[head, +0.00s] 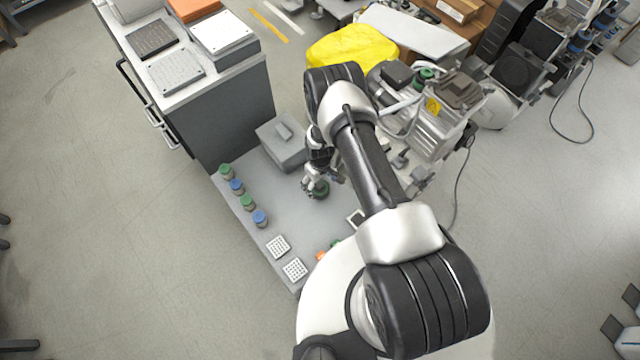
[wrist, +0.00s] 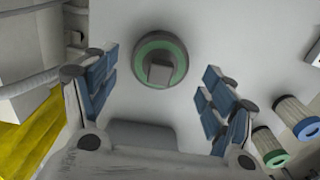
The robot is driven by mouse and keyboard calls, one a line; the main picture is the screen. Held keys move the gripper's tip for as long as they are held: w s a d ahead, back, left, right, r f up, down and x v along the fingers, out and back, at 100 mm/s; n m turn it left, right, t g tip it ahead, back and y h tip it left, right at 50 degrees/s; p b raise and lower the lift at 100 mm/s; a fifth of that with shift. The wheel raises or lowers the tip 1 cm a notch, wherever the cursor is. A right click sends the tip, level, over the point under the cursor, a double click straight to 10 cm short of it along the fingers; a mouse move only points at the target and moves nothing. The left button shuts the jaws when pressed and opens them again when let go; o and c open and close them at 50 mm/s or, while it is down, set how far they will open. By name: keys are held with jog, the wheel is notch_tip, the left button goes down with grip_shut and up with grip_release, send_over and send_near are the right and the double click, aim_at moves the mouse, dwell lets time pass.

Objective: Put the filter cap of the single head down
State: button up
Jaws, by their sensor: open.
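The filter cap (head: 319,190), dark and round with a green ring and a raised grip block, sits on the grey platform (head: 285,212). In the wrist view the cap (wrist: 158,58) lies flat, grip block facing the camera. My gripper (wrist: 160,85) is open, its blue-padded fingers to the left and right with a gap between each and the cap. In the head view my gripper (head: 314,180) is right at the cap and partly covers it. A compressor (head: 435,125) with a yellow warning label stands to the right, partly behind my arm.
Several green- and blue-topped filters (head: 237,187) line the platform's left side. Two white perforated trays (head: 278,246) lie near its front. A grey lidded box (head: 283,142) stands close behind my gripper, and a yellow bag (head: 352,46) lies further back. Platform between filters and cap is clear.

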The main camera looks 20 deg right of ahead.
notch_tip(320, 180, up, 10)
jog(key=p, duration=0.3)
notch_tip(320, 180, up, 42)
jog(key=m+t, duration=0.2)
jog(key=t, duration=0.1)
send_over(320, 185)
jog(key=s, duration=0.2)
jog(key=s+r+m, duration=0.2)
jog(key=s+r, duration=0.9)
jog(key=s, duration=0.1)
jog(key=s+r+t, duration=0.1)
jog(key=s, duration=0.9)
jog(key=shift+r+m+t, duration=0.3)
